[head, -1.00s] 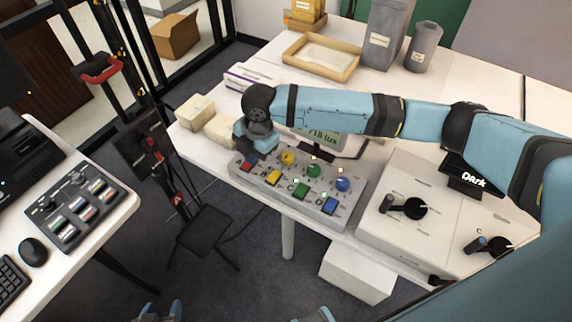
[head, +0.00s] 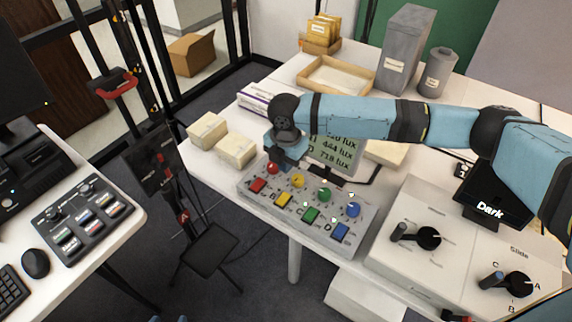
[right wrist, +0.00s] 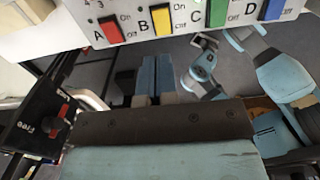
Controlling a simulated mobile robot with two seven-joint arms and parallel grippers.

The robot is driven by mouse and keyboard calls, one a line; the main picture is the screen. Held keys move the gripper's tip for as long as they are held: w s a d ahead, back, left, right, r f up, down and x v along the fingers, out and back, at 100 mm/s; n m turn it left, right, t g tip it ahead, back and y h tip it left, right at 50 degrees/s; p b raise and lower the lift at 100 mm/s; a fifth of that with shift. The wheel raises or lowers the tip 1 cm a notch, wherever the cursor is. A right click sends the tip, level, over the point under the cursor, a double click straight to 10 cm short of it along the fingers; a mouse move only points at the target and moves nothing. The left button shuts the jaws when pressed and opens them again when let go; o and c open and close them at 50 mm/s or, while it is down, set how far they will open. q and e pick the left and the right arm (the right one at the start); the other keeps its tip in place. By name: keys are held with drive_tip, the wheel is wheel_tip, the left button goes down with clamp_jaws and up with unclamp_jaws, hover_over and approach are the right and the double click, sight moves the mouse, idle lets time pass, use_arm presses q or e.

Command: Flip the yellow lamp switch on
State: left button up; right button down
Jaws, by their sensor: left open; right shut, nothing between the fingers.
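The yellow switch (head: 283,200) is on the front of a grey control panel (head: 255,200), between the red switch (head: 258,185) and the green one (head: 311,214). In the right wrist view the yellow switch (right wrist: 161,19) is marked B, with On above and Off below; its tilt is unclear. My right gripper (head: 288,152) is over the panel's back left part, near the red knob (head: 272,168). In the right wrist view its shut, empty fingers (right wrist: 157,62) point toward the yellow switch, apart from it. Only tips of my open left gripper (head: 169,319) show at the bottom edge.
A yellow knob (head: 298,181) sits behind the yellow switch. A lux display (head: 335,150) stands behind the panel. White boxes (head: 236,150) are to its left. A box with black levers (head: 410,255) is to its right. The floor in front is partly clear.

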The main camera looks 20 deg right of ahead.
sight(286, 195)
wheel_tip(286, 195, down, 11)
drive_tip(key=shift+f, duration=0.1)
idle(0.5)
